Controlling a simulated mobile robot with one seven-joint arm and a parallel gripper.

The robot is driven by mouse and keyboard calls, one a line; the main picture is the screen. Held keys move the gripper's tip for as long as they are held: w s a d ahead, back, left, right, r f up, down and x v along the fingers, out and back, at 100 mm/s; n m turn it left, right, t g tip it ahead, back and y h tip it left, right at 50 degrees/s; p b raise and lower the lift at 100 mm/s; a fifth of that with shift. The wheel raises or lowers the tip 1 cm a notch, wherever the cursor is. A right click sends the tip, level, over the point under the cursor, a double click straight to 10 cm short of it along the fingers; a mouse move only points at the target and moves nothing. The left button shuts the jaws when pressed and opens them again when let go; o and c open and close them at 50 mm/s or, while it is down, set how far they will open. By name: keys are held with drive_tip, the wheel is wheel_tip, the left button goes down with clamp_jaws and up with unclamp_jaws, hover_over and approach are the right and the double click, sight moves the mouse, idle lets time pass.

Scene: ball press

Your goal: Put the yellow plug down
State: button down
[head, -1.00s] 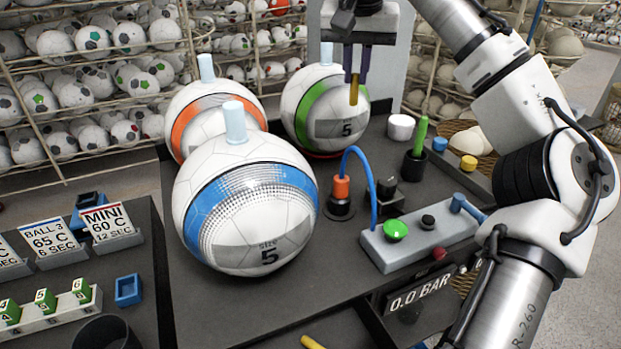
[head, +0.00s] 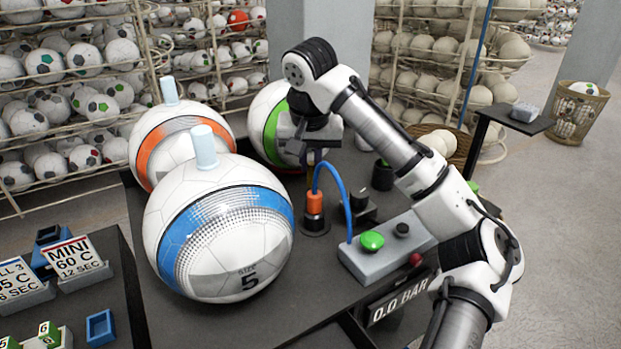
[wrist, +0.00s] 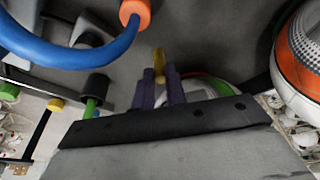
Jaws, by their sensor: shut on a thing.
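My gripper (wrist: 162,90) shows in the wrist view with its purple fingers shut on the yellow plug (wrist: 159,60). The plug's yellow end sticks out past the fingertips, over the dark table top. I cannot tell whether it touches the table. In the head view my gripper (head: 312,156) is low over the table, in front of the green-striped ball (head: 272,128) and behind the blue hose.
The blue hose (head: 332,178) arches from an orange fitting (head: 314,201) close in front of my gripper. The blue-striped ball (head: 219,232) and orange-striped ball (head: 160,140) stand left. The control box (head: 385,252) and a black cup (head: 382,175) are right.

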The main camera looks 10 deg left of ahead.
sight(311, 182)
drive_tip(key=shift+f, duration=2.35)
drive_tip(key=shift+f, duration=0.1)
drive_tip(key=shift+f, duration=0.15)
drive_tip(key=c, duration=1.4)
unclamp_jaws()
drive_tip(key=shift+c, duration=0.2)
